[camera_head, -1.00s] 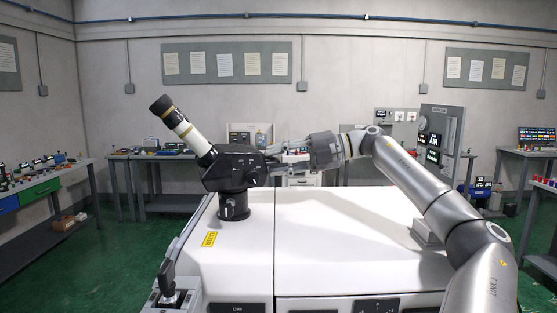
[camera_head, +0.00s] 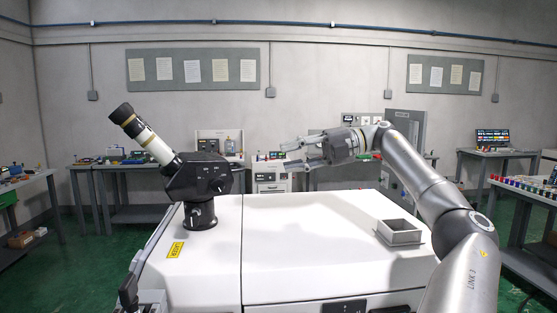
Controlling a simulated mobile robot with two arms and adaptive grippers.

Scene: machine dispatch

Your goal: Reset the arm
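My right arm comes in from the lower right and bends at a raised elbow. Its gripper (camera_head: 290,156) points left above the white machine (camera_head: 300,225). The fingers are spread apart with nothing between them. A black and white eyepiece device (camera_head: 200,178) stands on the left part of the machine top, its tube tilted up to the left. The gripper is to the right of this device, clear of it. My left gripper is not in view.
A small grey open box (camera_head: 399,232) sits on the machine top near my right arm. A yellow label (camera_head: 175,250) is on the machine's left side. Benches with equipment line the walls, including a right bench (camera_head: 525,195) with coloured items. Green floor (camera_head: 95,240) is open at left.

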